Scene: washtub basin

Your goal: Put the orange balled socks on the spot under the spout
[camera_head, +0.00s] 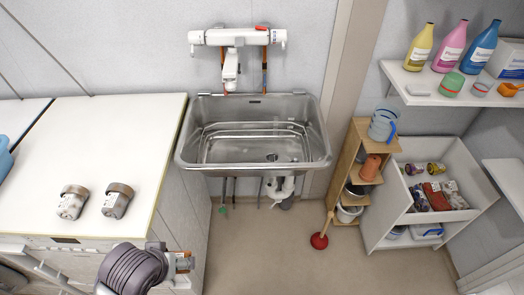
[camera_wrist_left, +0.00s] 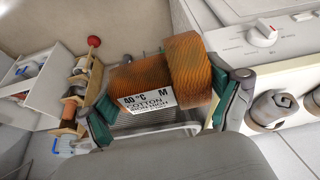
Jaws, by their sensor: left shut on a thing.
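The orange balled socks (camera_wrist_left: 192,72), ribbed and with a white "40°C M cotton" label, sit between the green-padded fingers of my left gripper (camera_wrist_left: 165,106), which is shut on them. In the head view, my left gripper (camera_head: 184,262) is at the bottom, in front of the counter's near right corner, and only a little orange shows there. The spout (camera_head: 230,84) hangs over the back of the steel washtub basin (camera_head: 186,150). The basin floor below the spout looks bare; no marked spot is clear. The socks are apart from the basin. My right gripper is out of view.
Two grey balled socks (camera_head: 72,201) (camera_head: 117,201) stand on the white counter (camera_head: 110,135) left of the basin. A wooden shelf (camera_head: 352,170), a red plunger (camera_head: 319,240) and a white bin of socks (camera_head: 404,205) stand at right. Bottles (camera_head: 451,47) line the upper shelf.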

